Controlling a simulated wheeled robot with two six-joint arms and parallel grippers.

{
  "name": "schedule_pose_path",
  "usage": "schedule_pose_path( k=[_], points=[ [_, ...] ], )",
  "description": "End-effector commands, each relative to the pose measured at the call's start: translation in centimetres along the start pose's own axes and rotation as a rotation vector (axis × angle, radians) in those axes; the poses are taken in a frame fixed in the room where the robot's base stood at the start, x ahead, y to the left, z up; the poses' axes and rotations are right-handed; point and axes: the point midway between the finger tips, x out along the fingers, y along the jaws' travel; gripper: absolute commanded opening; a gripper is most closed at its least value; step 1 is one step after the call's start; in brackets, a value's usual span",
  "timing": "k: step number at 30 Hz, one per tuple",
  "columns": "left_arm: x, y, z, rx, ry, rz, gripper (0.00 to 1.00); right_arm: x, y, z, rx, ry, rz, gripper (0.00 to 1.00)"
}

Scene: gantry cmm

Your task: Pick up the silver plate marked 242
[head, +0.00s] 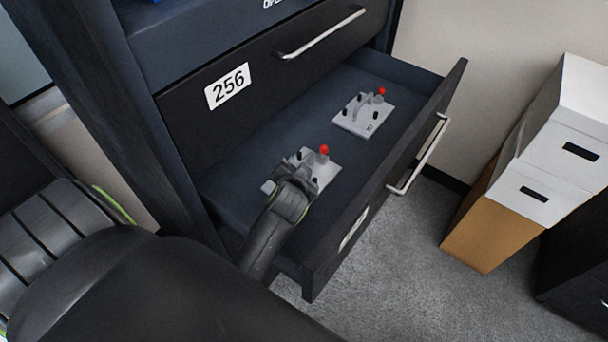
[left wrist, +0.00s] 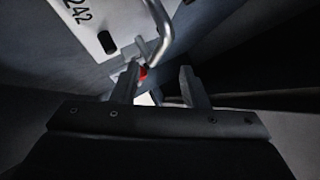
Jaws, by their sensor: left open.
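The silver plate marked 242 (left wrist: 98,22) shows at the top of the left wrist view, with its number, a black peg, a curved metal handle (left wrist: 163,28) and a red knob (left wrist: 143,73). It appears to be the nearer plate (head: 326,174) in the open drawer in the head view, partly hidden by my gripper. My left gripper (head: 297,170) is open over this plate. In the left wrist view its fingers (left wrist: 160,75) are apart, with the red knob near the left fingertip. I cannot tell whether they touch anything. My right gripper is not in view.
A second silver plate (head: 364,115) with a red knob lies farther back in the open drawer (head: 250,150). The drawer front (head: 400,165) has a metal handle. A shut drawer labelled 256 (head: 228,86) is above. White boxes (head: 545,150) stand at the right.

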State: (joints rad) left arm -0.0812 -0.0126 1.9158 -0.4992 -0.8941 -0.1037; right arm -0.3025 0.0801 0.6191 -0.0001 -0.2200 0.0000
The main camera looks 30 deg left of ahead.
Motion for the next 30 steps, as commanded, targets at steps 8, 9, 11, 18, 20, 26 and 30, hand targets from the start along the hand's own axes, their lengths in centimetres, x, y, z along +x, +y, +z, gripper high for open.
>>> schedule_pose_path(
  k=[8, 9, 11, 18, 20, 26, 30],
  points=[
    [2.5, 0.1, 0.4, 0.003, -0.002, 0.0, 0.4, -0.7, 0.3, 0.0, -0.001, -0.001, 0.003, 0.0],
    [3.0, 0.1, 0.5, 0.002, -0.002, 0.0, 0.4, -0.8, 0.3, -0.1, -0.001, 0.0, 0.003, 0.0],
    [3.7, 0.2, 0.6, 0.002, -0.002, 0.0, 0.4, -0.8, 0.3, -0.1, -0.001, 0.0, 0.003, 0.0],
    [5.4, 0.3, 0.7, 0.0, -0.001, 0.001, 0.4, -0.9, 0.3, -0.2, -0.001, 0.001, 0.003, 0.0],
    [5.5, 0.3, 0.7, -0.001, -0.001, 0.001, 0.4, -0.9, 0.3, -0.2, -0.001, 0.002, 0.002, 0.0],
    [5.5, 0.3, 0.7, -0.001, 0.0, 0.001, 0.39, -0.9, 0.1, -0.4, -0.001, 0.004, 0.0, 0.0],
    [5.5, 0.3, 0.7, -0.001, -0.001, 0.001, 0.2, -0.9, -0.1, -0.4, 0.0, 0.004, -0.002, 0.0]
  ],
)
